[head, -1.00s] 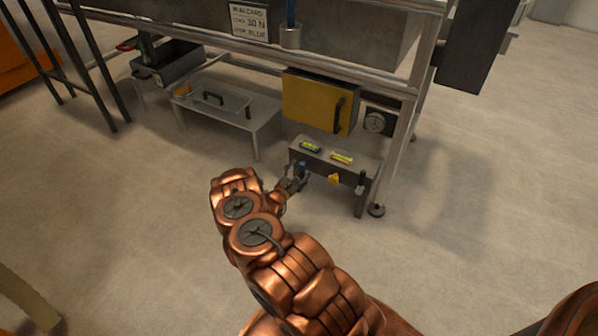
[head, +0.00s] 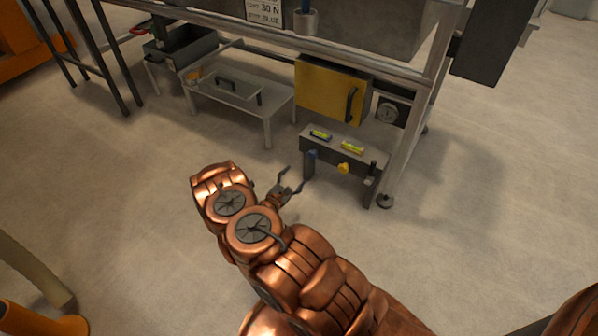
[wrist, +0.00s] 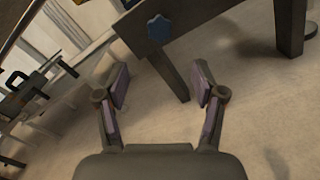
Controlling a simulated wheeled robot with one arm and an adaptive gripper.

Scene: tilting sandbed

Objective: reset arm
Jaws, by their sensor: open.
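My copper-coloured arm reaches forward in the head view. My gripper (head: 295,182) is open and empty, in the air just in front and to the left of a small grey bench. In the wrist view my gripper (wrist: 160,95) shows its two fingers spread apart with nothing between them. A blue knob (wrist: 159,30) on the bench front is straight beyond the fingers and apart from them; the knob also shows in the head view (head: 311,157).
A low table (head: 236,95) stands to the left.

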